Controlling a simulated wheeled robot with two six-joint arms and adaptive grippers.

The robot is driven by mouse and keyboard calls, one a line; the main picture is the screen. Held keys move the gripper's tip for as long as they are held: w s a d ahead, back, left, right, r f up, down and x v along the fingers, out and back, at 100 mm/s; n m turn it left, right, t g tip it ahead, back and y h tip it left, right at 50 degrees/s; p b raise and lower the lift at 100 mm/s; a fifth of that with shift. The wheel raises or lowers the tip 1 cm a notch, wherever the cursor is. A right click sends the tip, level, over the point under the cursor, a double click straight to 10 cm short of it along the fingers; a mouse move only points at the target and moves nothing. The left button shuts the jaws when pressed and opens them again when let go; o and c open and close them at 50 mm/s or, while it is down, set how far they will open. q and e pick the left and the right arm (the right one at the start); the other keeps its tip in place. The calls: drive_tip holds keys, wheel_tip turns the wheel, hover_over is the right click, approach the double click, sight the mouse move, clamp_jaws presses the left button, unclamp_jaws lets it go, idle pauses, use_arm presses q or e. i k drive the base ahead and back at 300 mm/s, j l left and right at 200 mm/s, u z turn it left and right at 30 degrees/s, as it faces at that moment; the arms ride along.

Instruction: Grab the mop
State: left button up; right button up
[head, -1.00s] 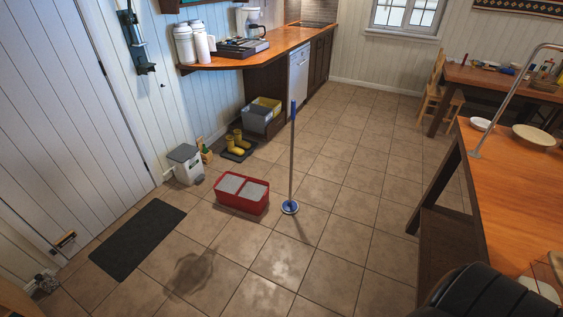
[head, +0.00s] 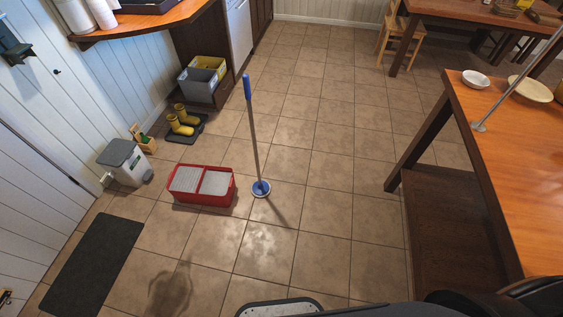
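The mop (head: 255,140) stands nearly upright on the tiled floor, in the middle of the head view. It has a blue grip at the top, a thin grey pole and a round blue-and-white head (head: 261,188). A red bucket (head: 202,186) with two grey compartments sits on the floor just left of the mop head, apart from it. Neither of my grippers shows in the head view.
A wooden counter (head: 520,160) with bowls is on the right. A grey-lidded bin (head: 125,162), yellow boots (head: 182,122) and a dark mat (head: 92,268) lie along the left wall. The floor beyond and right of the mop is clear. A dark wet patch (head: 170,292) is in front.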

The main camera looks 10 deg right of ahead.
sight(260, 188)
drive_tip(key=i+l+u, duration=0.3)
drive_tip(key=i+l, duration=0.2)
drive_tip(key=i+l+u, duration=0.3)
drive_tip(key=i+l, duration=0.35)
